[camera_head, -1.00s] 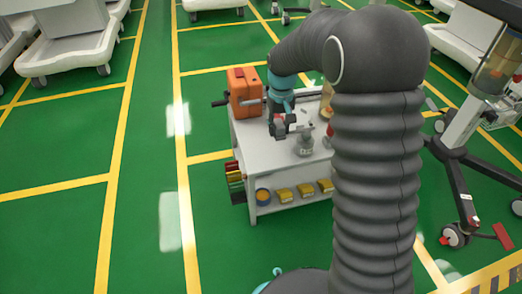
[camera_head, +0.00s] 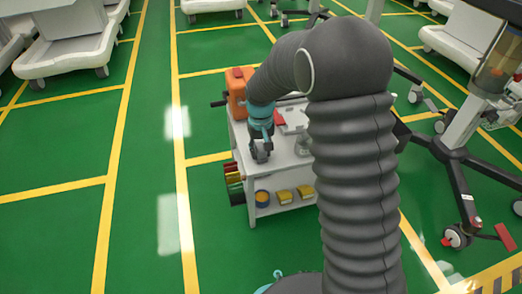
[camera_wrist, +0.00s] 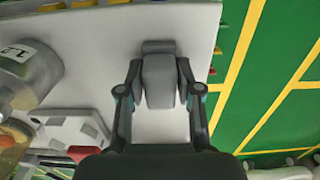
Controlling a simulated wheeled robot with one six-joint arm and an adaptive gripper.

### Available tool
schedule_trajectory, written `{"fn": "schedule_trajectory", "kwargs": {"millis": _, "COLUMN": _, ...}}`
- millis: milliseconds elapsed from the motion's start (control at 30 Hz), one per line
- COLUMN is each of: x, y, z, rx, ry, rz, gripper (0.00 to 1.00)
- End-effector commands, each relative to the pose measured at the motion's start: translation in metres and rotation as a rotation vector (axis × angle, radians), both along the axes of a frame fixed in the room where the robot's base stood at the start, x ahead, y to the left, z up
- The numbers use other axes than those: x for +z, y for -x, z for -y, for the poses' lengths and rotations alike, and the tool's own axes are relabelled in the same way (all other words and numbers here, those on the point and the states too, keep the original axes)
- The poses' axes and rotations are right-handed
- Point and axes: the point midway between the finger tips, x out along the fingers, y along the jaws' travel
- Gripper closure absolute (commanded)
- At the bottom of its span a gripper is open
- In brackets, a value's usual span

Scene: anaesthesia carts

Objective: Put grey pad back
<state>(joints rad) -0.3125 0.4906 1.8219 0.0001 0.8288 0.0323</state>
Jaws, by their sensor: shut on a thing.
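My gripper (camera_head: 259,153) is over the near left part of the white cart top (camera_head: 284,171), pointing down. In the wrist view, my gripper (camera_wrist: 158,90) is shut on the grey pad (camera_wrist: 158,82), which sits between the two dark fingers. The pad is a grey block with a darker, wider end at the top of the picture. The white cart top also shows around it in the wrist view (camera_wrist: 110,28). I cannot tell whether the pad touches the cart top. In the head view the pad is hard to separate from the fingers.
An orange box (camera_head: 237,92) with a crank stands at the cart's back left. A metal canister (camera_wrist: 28,68) and a white tray (camera_wrist: 72,128) with a red block (camera_wrist: 83,152) are close by. Coloured bins (camera_head: 234,178) hang on the left side. A wheeled stand (camera_head: 455,150) is at right.

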Motion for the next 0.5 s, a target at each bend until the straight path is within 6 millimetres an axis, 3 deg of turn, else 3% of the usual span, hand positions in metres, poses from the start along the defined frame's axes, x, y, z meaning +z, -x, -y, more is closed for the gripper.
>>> {"fn": "schedule_trajectory", "kwargs": {"millis": 167, "x": -0.0028, "y": 0.0, "z": 0.0001, "rx": 0.0, "ry": 0.0, "rz": 0.0, "gripper": 1.0}}
{"fn": "schedule_trajectory", "kwargs": {"millis": 200, "x": -0.0022, "y": 0.0, "z": 0.0001, "rx": 0.0, "ry": 0.0, "rz": 0.0, "gripper": 0.58}}
{"fn": "schedule_trajectory", "kwargs": {"millis": 267, "x": -0.002, "y": 0.0, "z": 0.0001, "rx": 0.0, "ry": 0.0, "rz": 0.0, "gripper": 0.43}}
{"fn": "schedule_trajectory", "kwargs": {"millis": 500, "x": -0.0019, "y": -0.0001, "z": 0.0002, "rx": 0.0, "ry": 0.0, "rz": 0.0, "gripper": 0.4}}
